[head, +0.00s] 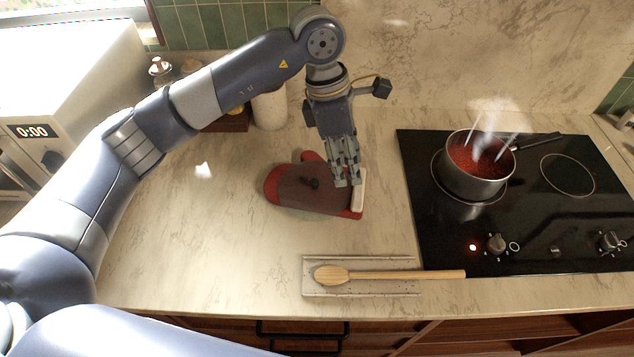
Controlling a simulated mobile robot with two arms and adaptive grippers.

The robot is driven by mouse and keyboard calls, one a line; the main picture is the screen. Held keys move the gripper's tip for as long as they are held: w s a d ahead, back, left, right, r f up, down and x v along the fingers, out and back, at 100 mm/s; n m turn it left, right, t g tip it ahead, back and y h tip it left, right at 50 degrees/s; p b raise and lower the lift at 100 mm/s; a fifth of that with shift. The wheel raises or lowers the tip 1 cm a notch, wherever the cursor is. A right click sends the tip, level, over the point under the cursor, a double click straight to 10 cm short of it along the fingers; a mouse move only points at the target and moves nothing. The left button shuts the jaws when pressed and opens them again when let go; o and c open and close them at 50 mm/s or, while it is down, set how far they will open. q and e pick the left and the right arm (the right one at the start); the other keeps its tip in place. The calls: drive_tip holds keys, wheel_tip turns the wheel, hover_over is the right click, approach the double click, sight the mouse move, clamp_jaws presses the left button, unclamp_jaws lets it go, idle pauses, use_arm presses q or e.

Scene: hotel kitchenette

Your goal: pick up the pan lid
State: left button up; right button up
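The pan lid (292,190) looks like a dark, see-through disc with a black knob (311,183). It lies on a red oven mitt (271,186) with a pale cuff (359,188), left of the hob. My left gripper (348,183) points down over the cuff end of the mitt, to the right of the knob. Its fingers are close together, and I cannot tell whether they are shut. I see nothing held in them. They hide part of the mitt and perhaps the lid's right edge. My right gripper is not in view.
A steaming pan of red sauce (477,160) stands on the black hob (450,240) at right. A wooden spoon (400,275) lies across a stone rest (311,290) at the front. A microwave (90,75) and jars stand at back left. The counter left of the mitt is clear.

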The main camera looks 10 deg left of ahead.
use_arm(q)
drive_tip(key=w+a+y, duration=0.3)
drive_tip(key=a, duration=0.3)
drive_tip(key=p, duration=0.2)
hover_over(315, 181)
wheel_tip(315, 181, down, 4)
drive_tip(key=shift+r+t, duration=0.1)
drive_tip(key=shift+t, duration=0.2)
drive_tip(key=shift+w+f, duration=0.1)
drive_tip(key=shift+f, duration=0.15)
drive_tip(key=shift+f+p, duration=0.4)
drive_tip(key=shift+f, duration=0.2)
drive_tip(key=f+p, duration=0.1)
drive_tip(key=f, duration=0.2)
drive_tip(key=shift+s+f+p, duration=0.15)
drive_tip(key=shift+s+p, duration=0.05)
drive_tip(key=shift+p, duration=0.15)
drive_tip(key=shift+w+f, duration=0.1)
drive_tip(key=shift+f, duration=0.3)
clamp_jaws()
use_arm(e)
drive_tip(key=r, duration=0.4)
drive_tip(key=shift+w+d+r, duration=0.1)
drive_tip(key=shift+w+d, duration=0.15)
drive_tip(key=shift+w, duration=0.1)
